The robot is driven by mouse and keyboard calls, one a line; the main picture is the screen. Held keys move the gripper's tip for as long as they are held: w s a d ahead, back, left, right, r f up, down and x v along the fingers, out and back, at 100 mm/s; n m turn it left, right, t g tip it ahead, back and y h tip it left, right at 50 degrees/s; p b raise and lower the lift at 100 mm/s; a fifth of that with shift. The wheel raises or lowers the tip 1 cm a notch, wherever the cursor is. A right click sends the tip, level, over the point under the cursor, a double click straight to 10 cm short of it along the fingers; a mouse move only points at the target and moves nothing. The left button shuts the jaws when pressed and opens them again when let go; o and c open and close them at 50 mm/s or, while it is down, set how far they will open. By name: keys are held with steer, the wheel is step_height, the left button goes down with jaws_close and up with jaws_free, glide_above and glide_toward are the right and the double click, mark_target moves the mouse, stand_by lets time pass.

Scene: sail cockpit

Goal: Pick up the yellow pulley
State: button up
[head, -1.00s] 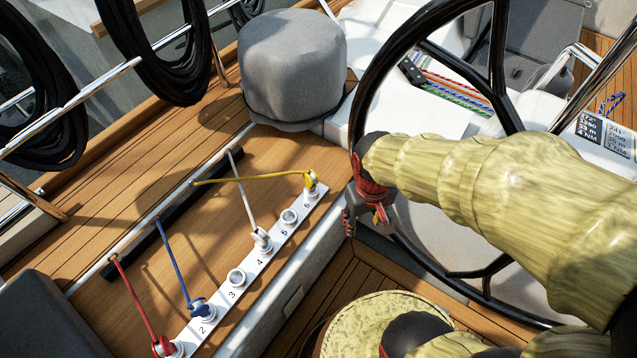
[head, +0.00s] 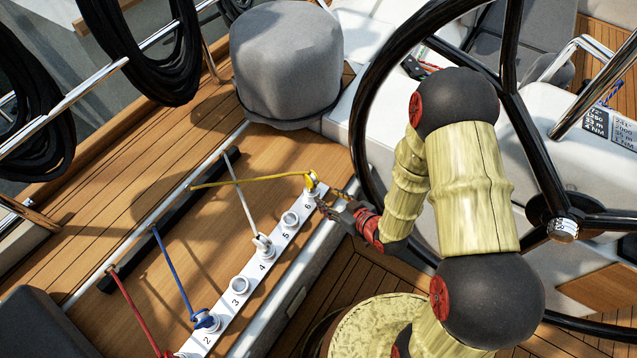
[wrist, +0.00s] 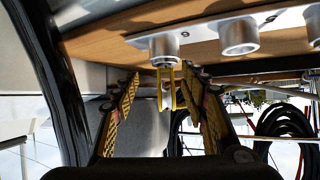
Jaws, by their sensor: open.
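The yellow pulley (head: 312,181) sits at socket 6, the far end of the white numbered strip (head: 275,258), with a yellow line running left from it. My gripper (head: 331,202) is open just to the right of it, fingers pointing at it. In the wrist view the yellow pulley (wrist: 166,90) appears between the two spread fingers of my gripper (wrist: 161,82), below a metal socket. A gap shows on the left side; on the right the finger looks close to it. I cannot tell whether they touch.
A white pulley (head: 263,243) at 4, a blue pulley (head: 206,319) at 2 and a red line (head: 135,312) share the strip. Sockets 3 and 5 are empty. The black steering wheel (head: 362,140) stands close around my arm. A grey covered winch (head: 287,60) is behind.

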mark_target(316, 184)
steer(key=shift+t+y, duration=0.5)
steer(key=shift+t, duration=0.3)
steer(key=w+r, duration=0.1)
steer(key=w+a+r, duration=0.1)
steer(key=r, duration=0.1)
steer(key=shift+a+r, duration=0.1)
steer(key=shift+r, duration=0.1)
steer(key=b+x, duration=0.1)
steer(key=x, duration=0.2)
steer(key=b+x, duration=0.2)
steer(key=x, duration=0.2)
steer(key=shift+s+a+f, duration=0.1)
steer(key=shift+a, duration=0.35)
steer(key=c, duration=1.1)
jaws_close()
